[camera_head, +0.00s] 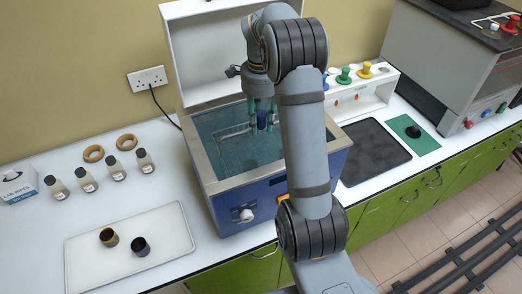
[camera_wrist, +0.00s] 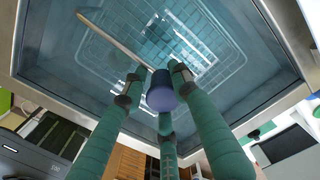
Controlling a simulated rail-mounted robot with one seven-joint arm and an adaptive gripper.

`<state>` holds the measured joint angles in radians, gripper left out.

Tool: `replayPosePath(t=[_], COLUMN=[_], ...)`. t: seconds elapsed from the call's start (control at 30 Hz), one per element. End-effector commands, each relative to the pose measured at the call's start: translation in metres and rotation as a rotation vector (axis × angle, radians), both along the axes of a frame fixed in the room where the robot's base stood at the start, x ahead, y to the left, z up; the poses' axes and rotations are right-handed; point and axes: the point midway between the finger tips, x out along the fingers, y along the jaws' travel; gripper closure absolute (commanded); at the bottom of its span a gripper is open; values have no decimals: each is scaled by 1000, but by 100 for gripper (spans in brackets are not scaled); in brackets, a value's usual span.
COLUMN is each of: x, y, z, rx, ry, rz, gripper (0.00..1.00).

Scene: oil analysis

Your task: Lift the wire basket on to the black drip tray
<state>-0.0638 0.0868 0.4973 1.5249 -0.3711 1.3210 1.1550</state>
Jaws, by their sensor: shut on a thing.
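The wire basket (camera_head: 235,132) sits inside the water-filled blue bath (camera_head: 238,183). In the wrist view its wire grid (camera_wrist: 118,48) shows below the water, with a pale bar running to a dark blue knob (camera_wrist: 161,92). My gripper (camera_head: 262,122) points down into the bath, and its green fingers close around the knob. In the wrist view the fingertips (camera_wrist: 155,88) surround the knob. The black drip tray (camera_head: 373,152) lies flat and empty on the counter to the right of the bath. My arm hides part of the bath's right side.
The bath's raised white lid (camera_head: 205,45) stands behind. A white rack with coloured knobs (camera_head: 362,92) is behind the drip tray. A green mat (camera_head: 414,142) with a black knob lies right of it. A white tray (camera_head: 85,262) with two cups and several bottles are left.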

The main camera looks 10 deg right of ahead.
Motion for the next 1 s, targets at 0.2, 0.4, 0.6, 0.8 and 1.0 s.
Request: replayPosePath(t=[0.2,0.4,0.6,0.8,1.0], x=[1,1,1,1,2], y=[0,0,1,1,1], z=[0,0,1,1,14], rx=[0,0,0,0,0], ry=[-3,-3,-4,-4,-6], rz=[-1,0,0,0,-1], gripper=[100,100,100,100,100])
